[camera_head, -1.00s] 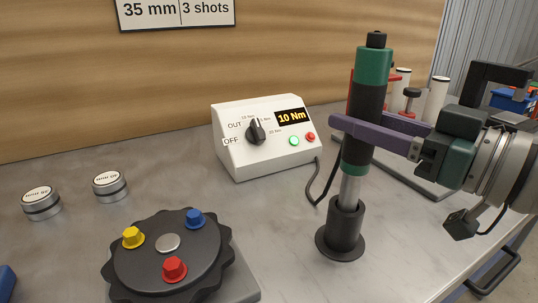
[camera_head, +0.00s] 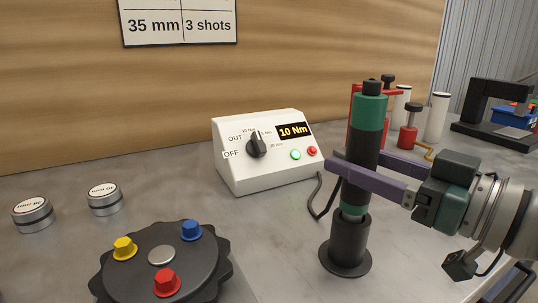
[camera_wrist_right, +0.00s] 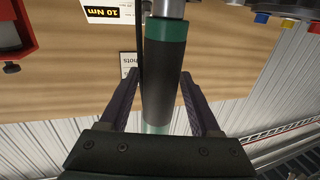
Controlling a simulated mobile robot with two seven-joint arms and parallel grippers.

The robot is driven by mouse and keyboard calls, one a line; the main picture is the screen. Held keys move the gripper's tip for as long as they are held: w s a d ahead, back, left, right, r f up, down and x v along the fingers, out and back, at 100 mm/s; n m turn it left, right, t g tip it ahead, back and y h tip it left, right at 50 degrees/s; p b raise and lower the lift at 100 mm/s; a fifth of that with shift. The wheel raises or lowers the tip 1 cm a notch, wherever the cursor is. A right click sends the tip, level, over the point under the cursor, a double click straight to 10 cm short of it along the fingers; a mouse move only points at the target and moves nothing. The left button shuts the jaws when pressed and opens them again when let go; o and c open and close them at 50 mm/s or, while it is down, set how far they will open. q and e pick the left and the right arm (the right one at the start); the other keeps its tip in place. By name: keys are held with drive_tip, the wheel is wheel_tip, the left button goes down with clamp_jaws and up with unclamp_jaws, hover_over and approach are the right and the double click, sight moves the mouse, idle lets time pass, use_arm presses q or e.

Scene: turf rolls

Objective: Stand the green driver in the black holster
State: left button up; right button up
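The green driver (camera_head: 370,112) has green bands and a black body, and stands upright at right of centre. Its lower end is inside the black holster (camera_head: 349,243), a tube on a round base. The lower green band sits just above the holster rim with a sliver of silver shank between. My right gripper (camera_head: 345,172) is shut on the driver's black body, one finger on each side. The right wrist view shows the driver (camera_wrist_right: 161,80) between the purple fingertips. The shank's tip is hidden in the holster. My left gripper is not in view.
A white controller (camera_head: 265,160) reading 10 Nm stands behind left, its dark cable running near the holster. A black dial (camera_head: 205,270) with coloured knobs is front left, with two silver discs (camera_head: 104,197) beyond. Red tools and white cylinders (camera_head: 437,117) stand behind right.

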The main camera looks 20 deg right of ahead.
drive_tip(key=shift+o, duration=0.7)
drive_tip(key=shift+r, duration=0.3)
drive_tip(key=v, duration=1.2)
drive_tip(key=shift+b, duration=0.45)
